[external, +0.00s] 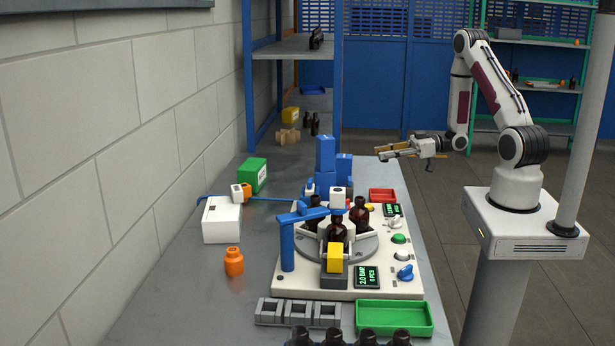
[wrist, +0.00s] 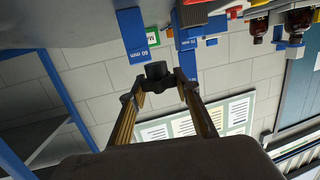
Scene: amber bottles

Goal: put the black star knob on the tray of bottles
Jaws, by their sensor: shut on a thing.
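My gripper (external: 383,152) is raised at the back right of the bench, beyond the blue blocks, and points left. In the wrist view my gripper (wrist: 154,88) has its fingertips closed around a small dark piece, which looks like the black star knob (wrist: 155,70); its star shape is not clear. Several amber bottles (external: 367,339) stand in a row at the bottom edge of the external view, cut off by the frame. The tray under them is not visible. Other amber bottles (external: 336,229) stand on the round turntable of the white machine.
The white machine (external: 300,284) with a blue arm (external: 287,246) fills mid-bench. Blue blocks (external: 326,153) rise behind it. A green tray (external: 395,317), grey holders (external: 298,312) and an orange jar (external: 233,261) are near the front.

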